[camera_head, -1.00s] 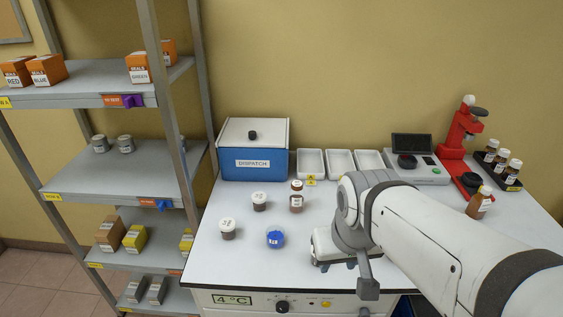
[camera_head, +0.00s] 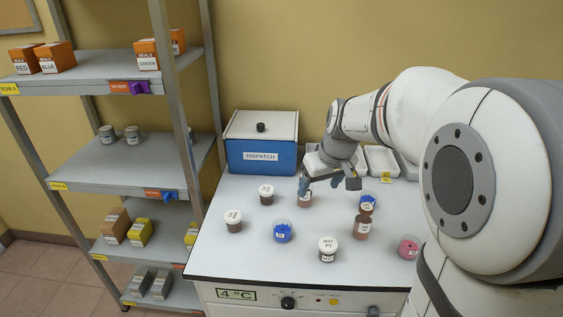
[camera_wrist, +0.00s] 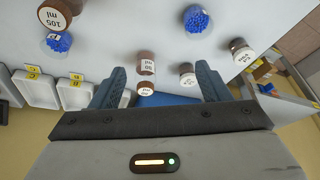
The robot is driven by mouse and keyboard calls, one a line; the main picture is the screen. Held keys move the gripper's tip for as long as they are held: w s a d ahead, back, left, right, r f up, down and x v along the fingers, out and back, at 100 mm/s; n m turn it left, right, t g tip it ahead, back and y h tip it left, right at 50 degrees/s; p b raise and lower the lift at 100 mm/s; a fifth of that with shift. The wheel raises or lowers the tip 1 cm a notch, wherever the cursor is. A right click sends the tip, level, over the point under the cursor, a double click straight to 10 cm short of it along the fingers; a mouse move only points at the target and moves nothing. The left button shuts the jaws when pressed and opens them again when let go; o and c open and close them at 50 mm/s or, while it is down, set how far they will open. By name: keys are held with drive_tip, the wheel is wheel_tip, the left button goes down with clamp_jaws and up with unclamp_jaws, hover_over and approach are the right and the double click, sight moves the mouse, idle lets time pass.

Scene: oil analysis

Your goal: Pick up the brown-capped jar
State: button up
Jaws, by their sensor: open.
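A small jar with a brown cap and white label (camera_wrist: 147,66) shows in the wrist view between my open fingers, left of centre and apart from both. In the head view this jar (camera_head: 305,199) stands on the white bench, partly hidden by a finger. My gripper (camera_wrist: 160,70) is open and empty, and in the head view my gripper (camera_head: 327,187) is low over the back of the bench. Another brown jar (camera_head: 361,229) stands to the right in the head view; in the wrist view a larger labelled brown jar (camera_wrist: 58,12) is at top left.
A blue dispatch box (camera_head: 260,156) and white trays (camera_head: 382,160) are behind. A shelf rack (camera_head: 120,165) is on the left.

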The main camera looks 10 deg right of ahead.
drive_tip(key=shift+n+y, duration=0.3)
drive_tip(key=shift+n, duration=0.6)
drive_tip(key=w+f, duration=0.4)
drive_tip(key=w, duration=0.1)
drive_tip(key=w+f, duration=0.9)
drive_tip(key=w, duration=0.1)
drive_tip(key=shift+w+a+f, duration=0.15)
drive_tip(key=shift+w+f, duration=0.1)
drive_tip(key=shift+w, duration=0.05)
drive_tip(key=shift+t, duration=0.3)
drive_tip(key=c, duration=1.1)
